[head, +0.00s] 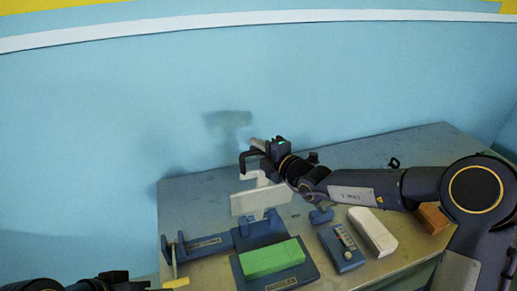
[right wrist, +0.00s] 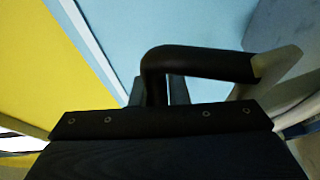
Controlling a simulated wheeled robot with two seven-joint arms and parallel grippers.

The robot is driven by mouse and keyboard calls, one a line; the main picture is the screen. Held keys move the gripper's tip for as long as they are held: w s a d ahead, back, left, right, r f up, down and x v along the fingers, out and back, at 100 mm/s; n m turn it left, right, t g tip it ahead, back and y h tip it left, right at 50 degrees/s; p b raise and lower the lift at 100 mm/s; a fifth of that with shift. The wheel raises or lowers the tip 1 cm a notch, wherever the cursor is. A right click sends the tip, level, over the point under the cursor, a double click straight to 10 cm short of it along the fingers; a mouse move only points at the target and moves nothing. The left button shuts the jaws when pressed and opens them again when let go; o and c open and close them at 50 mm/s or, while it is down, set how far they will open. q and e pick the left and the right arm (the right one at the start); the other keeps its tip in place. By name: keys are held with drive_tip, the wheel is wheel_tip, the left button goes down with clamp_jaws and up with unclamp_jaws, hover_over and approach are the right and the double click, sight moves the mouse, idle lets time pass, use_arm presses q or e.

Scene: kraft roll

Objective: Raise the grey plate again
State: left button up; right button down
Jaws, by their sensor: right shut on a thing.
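The light grey plate (head: 260,199) stands upright above the blue fixture (head: 258,230), behind the green block (head: 272,258). A pale stem joins its top to a black bent handle (head: 246,160). My right gripper (head: 262,157) is shut on this handle, above the plate. In the right wrist view the black handle (right wrist: 205,62) runs between the fingers, with a pale grey part (right wrist: 278,70) at its right end. The plate's lower edge meets or hides the fixture's top; I cannot tell which. Part of my left gripper (head: 115,282) shows dark at the bottom left; its fingers are unclear.
A blue box with buttons (head: 342,248), a white block (head: 372,232) and a brown block (head: 432,218) lie right of the fixture on the grey table (head: 400,150).

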wheel_tip(320, 180, down, 2)
drive_tip(key=shift+s+d+f, duration=0.1)
drive_tip(key=c, duration=1.7)
unclamp_jaws()
drive_tip(key=shift+w+f, duration=0.15)
drive_tip(key=shift+w, duration=0.05)
drive_tip(key=r+b+v, duration=0.1)
drive_tip(key=v, duration=0.6)
drive_tip(key=shift+s+d+b, duration=0.15)
drive_tip(key=shift+s+b, duration=0.05)
drive_tip(key=shift+b, duration=0.2)
drive_tip(key=shift+r, duration=0.15)
